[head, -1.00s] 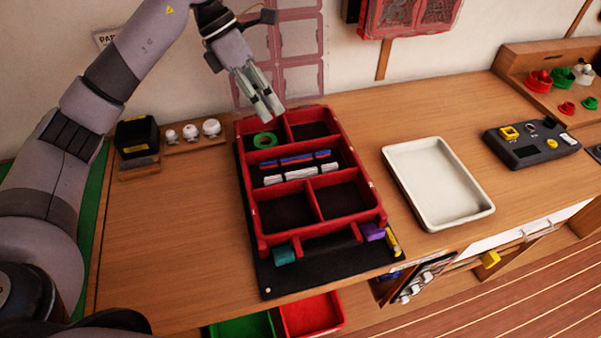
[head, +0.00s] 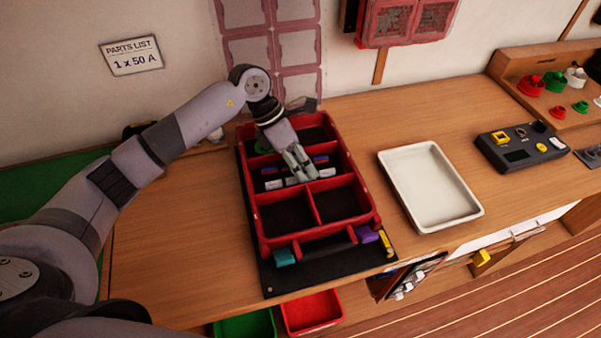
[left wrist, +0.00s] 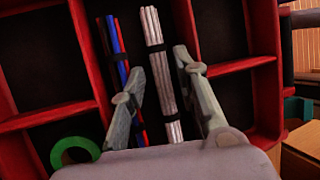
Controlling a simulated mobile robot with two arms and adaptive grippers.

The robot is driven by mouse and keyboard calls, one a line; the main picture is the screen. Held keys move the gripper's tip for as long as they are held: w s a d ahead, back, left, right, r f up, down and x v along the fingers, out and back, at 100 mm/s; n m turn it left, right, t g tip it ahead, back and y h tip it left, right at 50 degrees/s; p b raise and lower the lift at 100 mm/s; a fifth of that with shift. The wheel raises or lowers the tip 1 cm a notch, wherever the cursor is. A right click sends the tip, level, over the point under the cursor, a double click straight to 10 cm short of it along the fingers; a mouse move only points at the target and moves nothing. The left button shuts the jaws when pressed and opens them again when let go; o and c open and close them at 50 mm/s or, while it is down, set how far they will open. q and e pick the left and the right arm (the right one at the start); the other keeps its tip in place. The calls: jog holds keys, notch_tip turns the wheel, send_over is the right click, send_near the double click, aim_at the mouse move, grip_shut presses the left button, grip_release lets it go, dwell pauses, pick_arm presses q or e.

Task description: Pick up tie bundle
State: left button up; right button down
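The white tie bundle (head: 273,184) with black bands lies in the middle compartment of the red organizer tray (head: 262,226). In the left wrist view the tie bundle (left wrist: 152,25) runs lengthwise between my finger tips. My left gripper (head: 304,176) points down into that compartment and hides the middle of the bundle. The left gripper (left wrist: 167,60) also shows in the wrist view, its fingers apart on either side of the bundle, with a gap visible at least on the right. Whether the fingers touch it is unclear. My right gripper is not in view.
A red-and-blue bundle (left wrist: 115,60) lies beside the white one in the same compartment. A green coil (left wrist: 75,150) sits in a back compartment. The tray's dividers and walls stand close around the gripper. A white tray (head: 433,190) stands right, with bare table between.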

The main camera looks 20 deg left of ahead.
pick_arm(q)
jog(key=shift+s+d+f, duration=0.15)
jog(key=shift+d+f, duration=0.15)
jog(key=shift+f, duration=0.35)
jog(key=shift+c, duration=0.5)
jog(key=shift+f, duration=0.15)
grip_shut()
